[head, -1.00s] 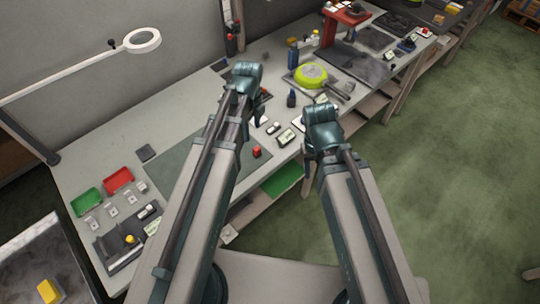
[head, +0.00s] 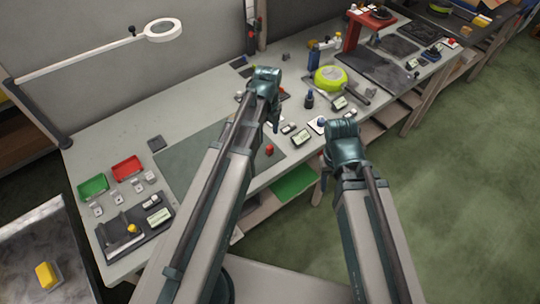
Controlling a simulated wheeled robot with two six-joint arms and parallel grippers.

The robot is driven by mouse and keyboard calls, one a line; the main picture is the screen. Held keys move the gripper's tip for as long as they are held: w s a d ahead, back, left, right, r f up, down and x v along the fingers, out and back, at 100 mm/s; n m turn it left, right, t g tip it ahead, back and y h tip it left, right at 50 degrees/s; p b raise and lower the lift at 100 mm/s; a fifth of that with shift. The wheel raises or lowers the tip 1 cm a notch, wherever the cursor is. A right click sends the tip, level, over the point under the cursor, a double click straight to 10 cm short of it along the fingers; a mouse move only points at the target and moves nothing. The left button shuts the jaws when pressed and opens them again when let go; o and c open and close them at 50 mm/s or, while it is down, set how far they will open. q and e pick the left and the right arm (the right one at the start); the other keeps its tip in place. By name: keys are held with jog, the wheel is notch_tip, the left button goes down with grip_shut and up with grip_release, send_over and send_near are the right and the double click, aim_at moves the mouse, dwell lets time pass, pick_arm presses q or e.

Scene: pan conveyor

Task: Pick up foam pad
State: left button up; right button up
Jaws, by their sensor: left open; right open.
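No object can be surely named as the foam pad. A small dark grey square pad (head: 156,143) lies flat on the workbench behind the red tray, and a yellow block (head: 47,275) lies on a separate grey surface at the lower left. My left gripper (head: 274,120) is over the middle of the bench, far to the right of both, and is open; its fingers are partly hidden by its wrist. My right gripper (head: 326,168) is by the bench's front edge, open, with its fingers mostly hidden by its wrist. Neither gripper visibly holds anything.
A lamp arm (head: 85,65) reaches over the left end. The green floor is clear at right.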

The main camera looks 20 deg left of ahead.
aim_at(270, 147)
pick_arm(q)
jog(key=shift+f+b, duration=1.05)
jog(key=shift+f, duration=0.6)
pick_arm(e)
jog(key=shift+f, duration=1.6)
pick_arm(q)
jog(key=shift+f, duration=0.1)
pick_arm(e)
jog(key=shift+f, duration=0.15)
pick_arm(q)
jog(key=f+b, duration=0.5)
jog(key=shift+w+d, duration=0.2)
jog(key=shift+d, duration=0.05)
pick_arm(e)
notch_tip(270, 147, down, 5)
jog(key=shift+r, duration=0.1)
pick_arm(q)
grip_shut()
